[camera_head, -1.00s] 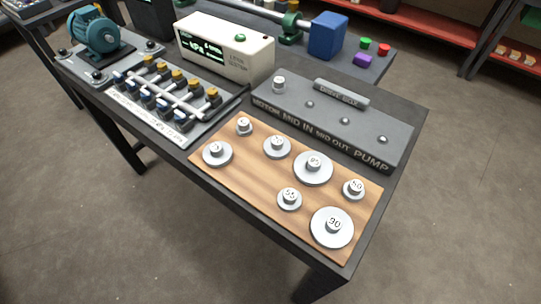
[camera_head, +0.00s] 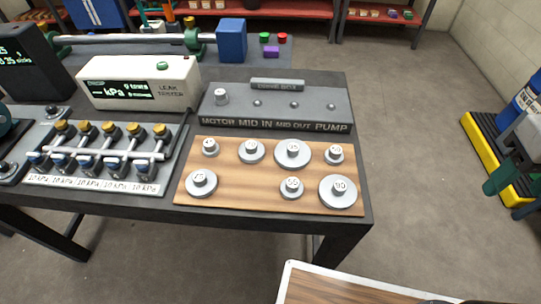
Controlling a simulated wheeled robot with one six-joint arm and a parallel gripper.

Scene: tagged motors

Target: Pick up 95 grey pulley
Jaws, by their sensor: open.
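Several round grey pulleys with numbered hubs lie on a wooden board (camera_head: 245,190) on the dark table. The large pulley (camera_head: 293,153) in the back row, right of the middle, seems to carry the number 95, though its label is small and blurred. Another large pulley (camera_head: 340,191) at the front right reads 90. Smaller pulleys lie around them, including one (camera_head: 335,154) just to the right and one (camera_head: 291,187) in front. My gripper is not in view.
Behind the board stands a grey drive box (camera_head: 325,106) with a raised lettered front. A valve manifold (camera_head: 100,160) and a white leak tester (camera_head: 140,82) are to the left. Open floor (camera_head: 415,150) lies right of the table.

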